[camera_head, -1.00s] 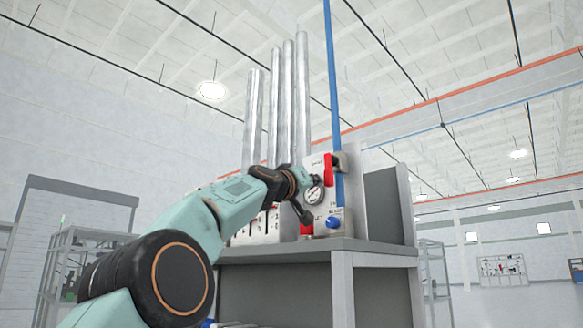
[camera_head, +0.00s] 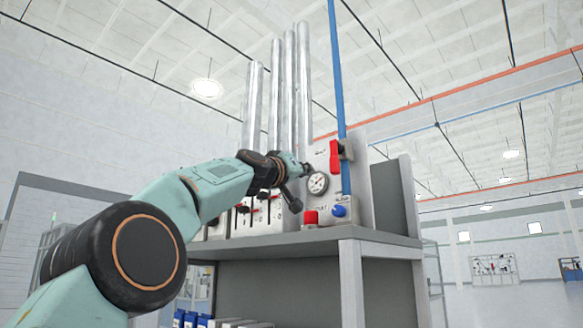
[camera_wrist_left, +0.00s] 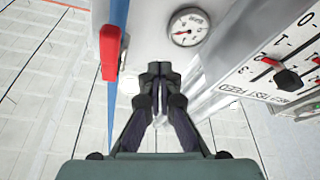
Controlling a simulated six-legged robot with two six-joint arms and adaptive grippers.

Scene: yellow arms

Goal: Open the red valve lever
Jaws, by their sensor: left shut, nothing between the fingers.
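The red valve lever (camera_head: 334,157) stands roughly upright on the pale panel, in front of the blue pipe. In the left wrist view the lever (camera_wrist_left: 108,45) is left of my fingers and apart from them. My left gripper (camera_head: 306,168) is in front of the panel, left of the lever and near the gauge (camera_head: 318,183). In the wrist view its fingertips (camera_wrist_left: 160,70) are together and empty. My right gripper is not in view.
A red knob (camera_head: 311,217) and a blue knob (camera_head: 340,211) sit below the gauge. A panel with red-marked switches (camera_wrist_left: 287,78) is right of the fingers in the wrist view. Tall metal pipes (camera_head: 289,90) rise behind. The grey shelf top (camera_head: 300,241) runs beneath.

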